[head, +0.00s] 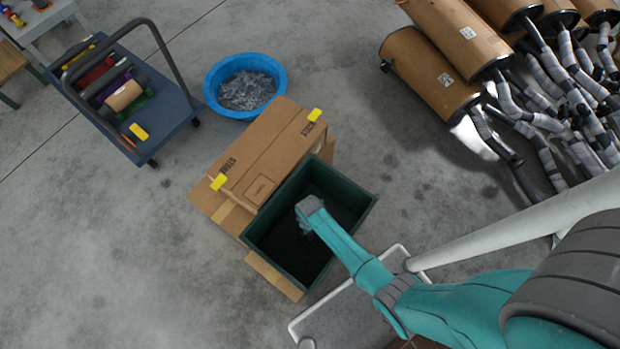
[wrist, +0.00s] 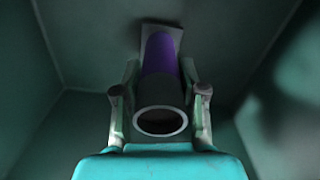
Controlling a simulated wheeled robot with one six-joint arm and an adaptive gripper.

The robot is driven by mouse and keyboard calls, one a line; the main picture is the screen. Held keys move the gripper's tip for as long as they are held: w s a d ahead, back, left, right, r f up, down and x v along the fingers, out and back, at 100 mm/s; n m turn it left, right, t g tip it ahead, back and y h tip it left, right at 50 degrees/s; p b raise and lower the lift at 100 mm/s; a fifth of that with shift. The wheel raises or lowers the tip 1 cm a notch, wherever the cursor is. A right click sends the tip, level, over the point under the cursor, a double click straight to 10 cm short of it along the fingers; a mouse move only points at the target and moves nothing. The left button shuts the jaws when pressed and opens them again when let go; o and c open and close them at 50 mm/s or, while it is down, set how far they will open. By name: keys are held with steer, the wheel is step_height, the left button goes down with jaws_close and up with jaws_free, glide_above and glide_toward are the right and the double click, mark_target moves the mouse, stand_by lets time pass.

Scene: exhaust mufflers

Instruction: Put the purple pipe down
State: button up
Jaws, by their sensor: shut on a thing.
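The purple pipe (wrist: 160,54) shows in the wrist view, lying between the two fingers of my gripper (wrist: 160,95). Its near end is a dark grey open ring, and a grey piece shows at its far end. My gripper is shut on the pipe, one finger on each side. In the head view my arm reaches down into a dark green bin (head: 366,207), and my gripper (head: 309,222) is inside it. The pipe is hidden there. I cannot tell whether the pipe touches the bin's floor.
A cardboard box (head: 262,150) with yellow tabs stands against the bin. A blue tub (head: 213,88) of grey bits is behind it. A blue cart (head: 178,112) holding coloured rolls stands at the left. Wrapped mufflers (head: 428,72) lie at the upper right.

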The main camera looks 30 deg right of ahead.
steer(key=shift+f, duration=0.45)
steer(key=o, duration=1)
steer(key=shift+f, duration=0.1)
steer(key=shift+o, duration=0.2)
step_height(320, 180, up, 12)
steer(key=shift+r, duration=0.15)
